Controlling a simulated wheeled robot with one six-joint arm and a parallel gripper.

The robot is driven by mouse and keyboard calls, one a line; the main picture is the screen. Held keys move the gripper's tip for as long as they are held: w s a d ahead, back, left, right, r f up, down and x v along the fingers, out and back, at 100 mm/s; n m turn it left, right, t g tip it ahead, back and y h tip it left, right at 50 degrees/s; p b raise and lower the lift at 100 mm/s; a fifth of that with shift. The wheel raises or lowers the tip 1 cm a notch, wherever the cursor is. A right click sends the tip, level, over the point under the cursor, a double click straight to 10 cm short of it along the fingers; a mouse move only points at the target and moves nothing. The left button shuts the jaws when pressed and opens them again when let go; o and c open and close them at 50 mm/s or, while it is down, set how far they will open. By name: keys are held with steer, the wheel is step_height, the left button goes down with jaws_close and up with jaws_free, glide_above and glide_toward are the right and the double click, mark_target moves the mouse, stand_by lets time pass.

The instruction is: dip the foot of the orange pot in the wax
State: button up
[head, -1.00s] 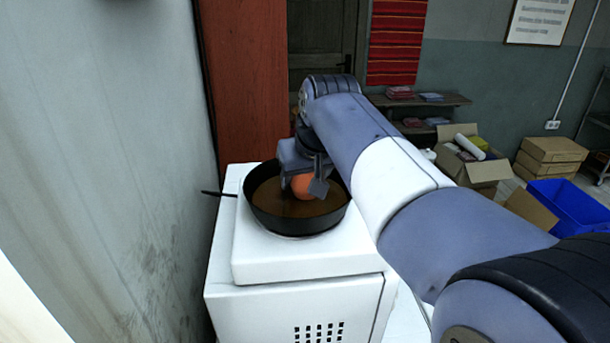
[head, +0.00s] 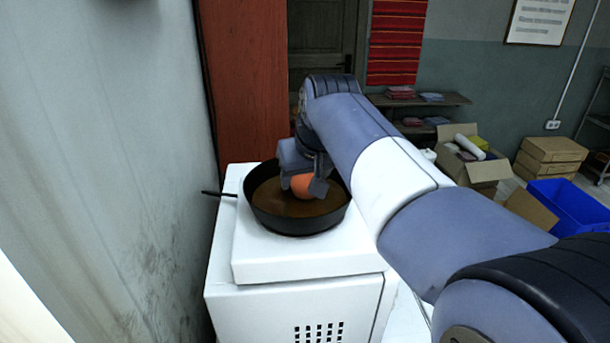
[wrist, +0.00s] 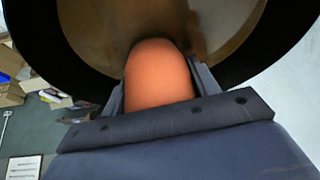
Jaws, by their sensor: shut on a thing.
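The orange pot (head: 303,186) is held in my gripper (head: 304,183) over the black pan, in the head view. In the wrist view the orange pot (wrist: 158,75) sits between the fingers of my gripper (wrist: 160,88), which is shut on it. The pan (head: 268,222) is round and black with a handle to the left. Brown wax (head: 275,200) fills its bottom, and it also shows in the wrist view (wrist: 100,25). The pot's foot is hidden, so I cannot tell whether it touches the wax.
The pan stands on a white stove or cabinet (head: 300,262). A grey wall (head: 100,150) is close on the left. A red-brown panel (head: 245,80) stands behind. An open carton (head: 478,168) and a blue crate (head: 570,210) are on the floor at right.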

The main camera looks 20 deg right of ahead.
steer(key=shift+f, duration=0.1)
stand_by(0.5)
steer(key=shift+r+p, duration=0.95)
steer(key=shift+r, duration=0.1)
steer(key=shift+r, duration=0.1)
stand_by(0.3)
step_height(320, 180, up, 8)
steer(key=p, duration=0.7)
steer(key=shift+r+p, duration=0.2)
steer(key=shift+p, duration=0.1)
steer(key=shift+f, duration=0.1)
stand_by(0.3)
